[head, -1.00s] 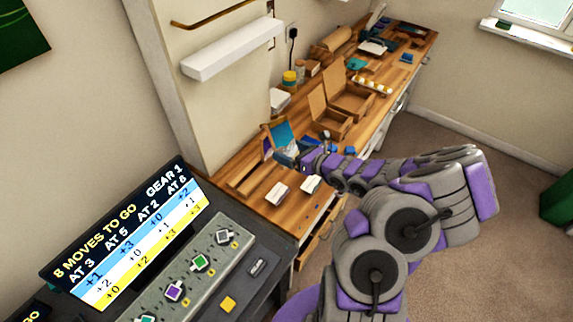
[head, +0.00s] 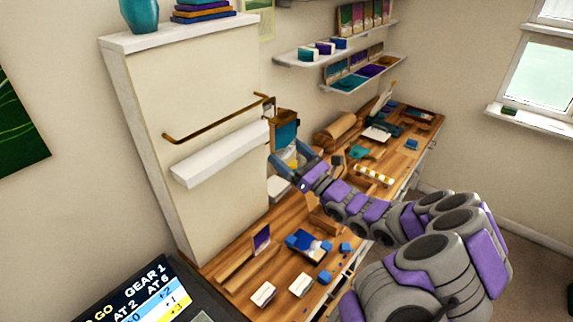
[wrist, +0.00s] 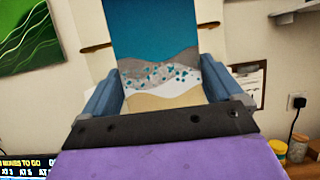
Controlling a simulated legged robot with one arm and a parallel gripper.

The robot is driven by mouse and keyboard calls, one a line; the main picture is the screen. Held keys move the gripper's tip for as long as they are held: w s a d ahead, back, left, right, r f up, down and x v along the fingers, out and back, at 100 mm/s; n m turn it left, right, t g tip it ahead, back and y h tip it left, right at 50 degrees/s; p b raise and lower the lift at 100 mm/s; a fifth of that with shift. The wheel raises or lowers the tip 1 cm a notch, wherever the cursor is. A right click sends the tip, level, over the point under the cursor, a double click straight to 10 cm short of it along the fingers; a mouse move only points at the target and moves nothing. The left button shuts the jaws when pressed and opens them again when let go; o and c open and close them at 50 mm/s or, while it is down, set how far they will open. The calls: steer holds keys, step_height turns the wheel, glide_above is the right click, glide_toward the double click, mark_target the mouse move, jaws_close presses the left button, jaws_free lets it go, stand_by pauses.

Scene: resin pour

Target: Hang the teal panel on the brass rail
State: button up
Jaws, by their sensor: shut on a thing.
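The teal panel (head: 286,133) has a teal top, a grey speckled band, white and a sand-coloured bottom; these bands show clearly in the wrist view (wrist: 155,40). My gripper (head: 291,161) is shut on its lower part, with blue fingers at both side edges (wrist: 162,90). The panel is upright, raised above the bench. The brass rail (head: 215,124) is fixed across the pale upright board, and the panel appears near its right end in the head view. In the wrist view the rail (wrist: 96,48) shows behind the panel, which hides its middle. I cannot tell if they touch.
A white ledge (head: 220,153) juts out just below the rail. The wooden bench (head: 235,272) holds another panel (head: 308,245), a purple panel standing in a slot (head: 262,238), white boxes (head: 301,284) and small blue blocks. Wall shelves (head: 310,54) are at the back right.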

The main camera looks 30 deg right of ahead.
steer(key=shift+w+a, duration=1.25)
steer(key=shift+w, duration=0.15)
steer(key=shift+w+a, duration=0.15)
steer(key=shift+w, duration=0.45)
steer(key=shift+w+a+f+p, duration=0.2)
steer(key=shift+w+a, duration=0.35)
steer(key=shift+w, duration=0.9)
steer(key=shift+w+a+f+p, duration=0.1)
steer(key=shift+w+a+p, duration=0.3)
steer(key=shift+w, duration=1.05)
steer(key=shift+w+a+f+p, duration=0.1)
steer(key=shift+w+a, duration=0.55)
steer(key=shift+w, duration=0.8)
steer(key=shift+s+d, duration=0.15)
steer(key=shift+f+b, duration=0.3)
steer(key=shift+f, duration=0.95)
steer(key=o, duration=0.8)
